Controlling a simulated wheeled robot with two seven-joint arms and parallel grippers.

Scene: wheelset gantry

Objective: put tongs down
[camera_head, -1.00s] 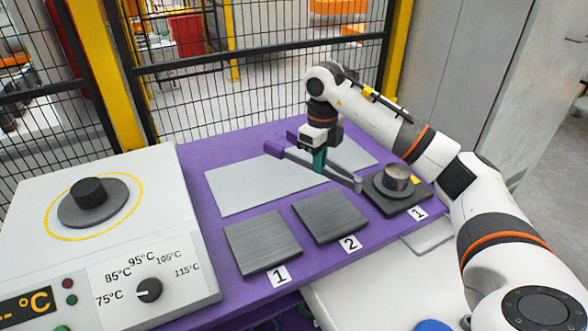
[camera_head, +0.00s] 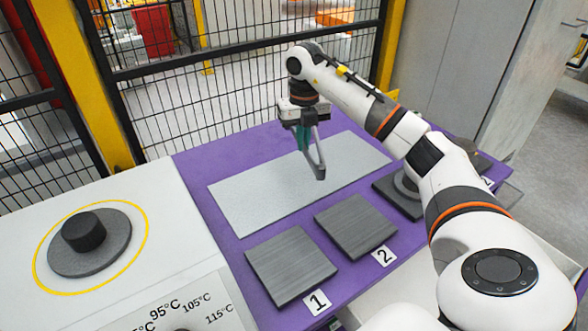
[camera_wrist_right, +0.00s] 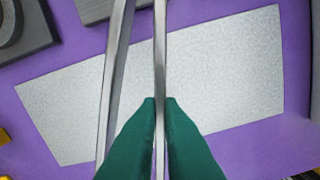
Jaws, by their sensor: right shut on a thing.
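My right gripper (camera_head: 303,137) has green fingers and is shut on the metal tongs (camera_head: 319,160). The tongs are above the light grey sheet (camera_head: 250,201) on the purple table, and their tip end faces the front of the table. I cannot tell how high they are. In the right wrist view, the green fingers (camera_wrist_right: 160,104) pinch one long bar of the tongs (camera_wrist_right: 160,45), with the other bar to its left. The grey sheet (camera_wrist_right: 215,75) shows below them. The far end of the tongs is hidden behind the gripper. My left gripper is not in view.
Two dark plates, labelled 1 (camera_head: 291,266) and 2 (camera_head: 356,226), lie in front of the sheet. A dark base with a metal ring (camera_head: 398,195) is partly behind my right arm. A white heater with a dark round plate (camera_head: 88,262) stands at left. Mesh fencing is behind.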

